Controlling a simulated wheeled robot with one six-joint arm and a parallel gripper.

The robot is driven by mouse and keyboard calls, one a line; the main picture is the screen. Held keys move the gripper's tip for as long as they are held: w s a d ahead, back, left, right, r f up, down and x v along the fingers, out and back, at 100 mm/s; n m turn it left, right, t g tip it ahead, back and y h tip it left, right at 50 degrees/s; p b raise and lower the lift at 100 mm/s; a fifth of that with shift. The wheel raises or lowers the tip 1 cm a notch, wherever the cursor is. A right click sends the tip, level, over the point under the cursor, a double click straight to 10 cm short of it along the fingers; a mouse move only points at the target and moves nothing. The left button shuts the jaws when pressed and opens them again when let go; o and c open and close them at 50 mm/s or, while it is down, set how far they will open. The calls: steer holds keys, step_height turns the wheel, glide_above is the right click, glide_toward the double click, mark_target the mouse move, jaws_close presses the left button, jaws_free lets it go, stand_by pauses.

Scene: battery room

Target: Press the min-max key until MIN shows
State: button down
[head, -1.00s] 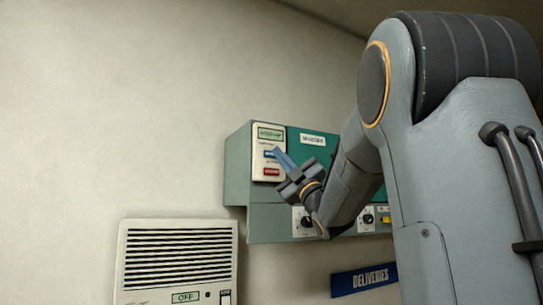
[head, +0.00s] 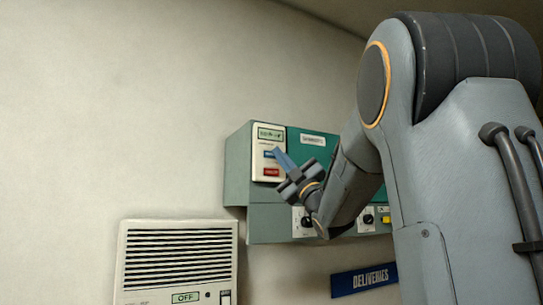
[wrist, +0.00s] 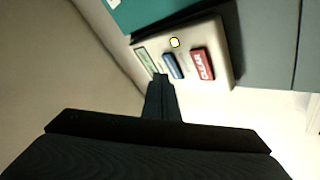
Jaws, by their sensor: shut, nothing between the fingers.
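A pale key panel (head: 258,172) is on the front of the green wall cabinet. It carries a greenish display (head: 270,133), a blue key (head: 269,154) below it and a red key (head: 271,172) at the bottom. The display's text is too small to read surely. In the wrist view the display (wrist: 147,62), blue key (wrist: 175,66) and red key marked CLEAR (wrist: 203,64) sit side by side. My gripper (head: 277,151) is shut and empty, its tip at the blue key's edge. The tip (wrist: 160,77) overlaps the key's near end; I cannot tell whether they touch.
A small yellowish round spot (wrist: 175,42) is on the panel beside the keys. Knobs (head: 307,222) and a yellow part (head: 385,219) are on the cabinet's lower section. A louvred unit (head: 178,255) marked OFF and a blue DELIVERIES sign (head: 364,280) are below. The left wall is bare.

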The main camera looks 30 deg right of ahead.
stand_by(0.7)
steer(key=shift+w+b, duration=0.45)
steer(key=shift+b, duration=0.1)
steer(key=shift+w+b, duration=0.35)
stand_by(0.5)
steer(key=shift+s, duration=0.1)
steer(key=shift+s+b, duration=0.5)
steer(key=shift+s, duration=0.2)
steer(key=shift+s+d+b, duration=0.1)
steer(key=shift+s+b, duration=0.85)
steer(key=shift+s, duration=1.55)
